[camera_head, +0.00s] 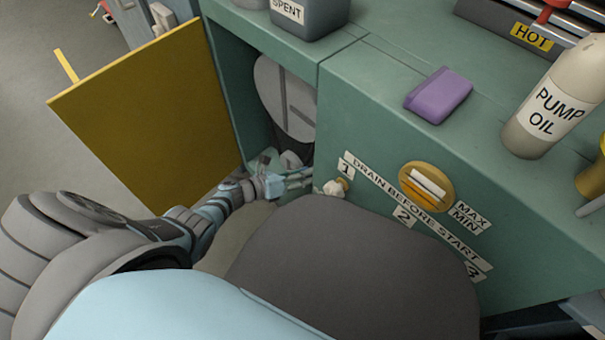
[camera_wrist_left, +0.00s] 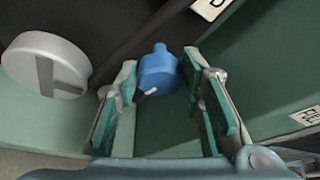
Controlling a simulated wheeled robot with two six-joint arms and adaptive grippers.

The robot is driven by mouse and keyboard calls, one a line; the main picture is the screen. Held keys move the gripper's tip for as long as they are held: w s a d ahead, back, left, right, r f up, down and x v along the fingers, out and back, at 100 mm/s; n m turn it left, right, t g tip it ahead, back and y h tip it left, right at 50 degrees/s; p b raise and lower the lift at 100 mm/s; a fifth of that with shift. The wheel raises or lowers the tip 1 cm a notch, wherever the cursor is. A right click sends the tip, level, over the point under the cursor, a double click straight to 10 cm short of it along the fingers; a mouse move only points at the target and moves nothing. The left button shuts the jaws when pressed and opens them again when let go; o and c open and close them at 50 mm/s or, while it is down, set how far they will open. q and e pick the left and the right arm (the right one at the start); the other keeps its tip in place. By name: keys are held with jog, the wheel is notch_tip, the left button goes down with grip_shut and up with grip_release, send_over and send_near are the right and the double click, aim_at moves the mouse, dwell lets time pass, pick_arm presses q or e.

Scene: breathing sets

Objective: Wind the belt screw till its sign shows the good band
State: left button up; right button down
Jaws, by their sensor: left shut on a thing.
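My left gripper (camera_head: 297,179) reaches into the open cabinet bay, low beside its right edge. In the left wrist view its two green-padded fingers (camera_wrist_left: 159,78) are on either side of a blue knob (camera_wrist_left: 157,71) with a small white pointer, and they are shut on it. This knob appears to be the belt screw; in the head view it is hidden. A large grey pulley (camera_head: 286,105) stands in the bay and shows at left in the wrist view (camera_wrist_left: 45,65). I cannot make out a belt sign with a good band. My right gripper is not in view.
A yellow door (camera_head: 150,115) stands open left of the bay. A small pale valve (camera_head: 334,188) and a round gauge (camera_head: 427,187) marked MAX/MIN are on the green front. A purple block (camera_head: 438,95) and a PUMP OIL bottle (camera_head: 550,100) stand on top.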

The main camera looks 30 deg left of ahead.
pick_arm(q)
jog(key=o, duration=1.2)
jog(key=shift+c, duration=0.2)
jog(key=v, duration=1.2)
